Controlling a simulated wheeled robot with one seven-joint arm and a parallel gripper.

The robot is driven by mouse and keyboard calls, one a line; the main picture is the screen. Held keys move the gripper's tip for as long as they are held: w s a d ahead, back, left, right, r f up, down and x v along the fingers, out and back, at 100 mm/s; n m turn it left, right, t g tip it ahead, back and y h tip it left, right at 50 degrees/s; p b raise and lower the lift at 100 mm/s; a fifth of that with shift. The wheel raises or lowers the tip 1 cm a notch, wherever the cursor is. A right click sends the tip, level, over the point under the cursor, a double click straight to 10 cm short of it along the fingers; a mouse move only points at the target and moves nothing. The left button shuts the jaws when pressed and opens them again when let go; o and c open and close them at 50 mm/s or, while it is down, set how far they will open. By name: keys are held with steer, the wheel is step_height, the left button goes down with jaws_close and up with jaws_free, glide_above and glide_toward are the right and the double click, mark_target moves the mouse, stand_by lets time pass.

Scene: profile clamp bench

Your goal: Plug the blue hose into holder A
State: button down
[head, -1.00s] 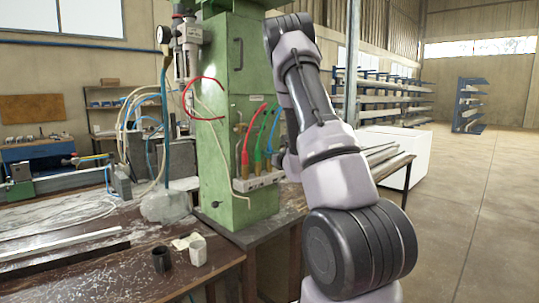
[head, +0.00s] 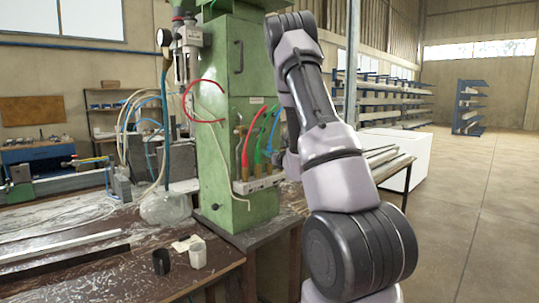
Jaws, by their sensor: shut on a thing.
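The blue hose (head: 275,124) hangs in a curve at the front of the green column, just left of my arm. Its lower end runs down to my gripper (head: 281,158), which is mostly hidden behind my arm links; only a small grey part shows. The fingertips and the hose's plug cannot be made out clearly. The pale holder block (head: 258,184) is fixed low on the column, with its right end hidden by my arm. A red hose (head: 248,138) and a green hose (head: 261,138) end in plugs standing at this block. Holder A's label cannot be read.
The green column (head: 222,120) stands behind the block. A white box (head: 402,150) is at the right. The floor farther right is clear.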

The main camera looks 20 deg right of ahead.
mark_target(270, 145)
steer(key=shift+r, duration=0.55)
steer(key=shift+r, duration=0.35)
steer(key=shift+r, duration=0.15)
steer(key=shift+r, duration=0.45)
steer(key=shift+s, duration=0.1)
steer(key=s+d, duration=0.2)
steer(key=s, duration=0.5)
steer(key=shift+d, duration=0.35)
stand_by(0.7)
steer(key=shift+d, duration=0.1)
